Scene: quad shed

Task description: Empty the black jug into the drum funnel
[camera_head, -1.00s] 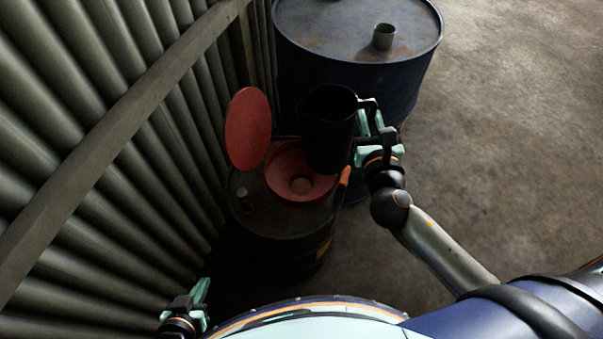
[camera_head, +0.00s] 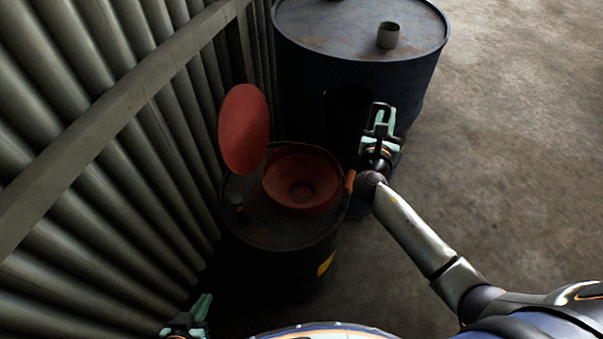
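The black jug (camera_head: 345,118) is a dark shape against the shaded side of the blue drum, hard to make out. It looks roughly upright, beyond and to the right of the red funnel (camera_head: 301,178), no longer over its bowl. My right gripper (camera_head: 378,122) is at the jug's right side, where the handle is, and appears shut on it; the contact is partly hidden. The funnel sits on a dark drum (camera_head: 275,235), its round red lid (camera_head: 243,129) standing open on the left. My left gripper (camera_head: 196,312) is empty low at the left; its opening is unclear.
A large blue drum (camera_head: 350,30) with a small metal cup (camera_head: 388,36) on top stands behind. A corrugated wall (camera_head: 90,190) with a rail closes off the left. Bare concrete floor (camera_head: 500,140) lies open on the right.

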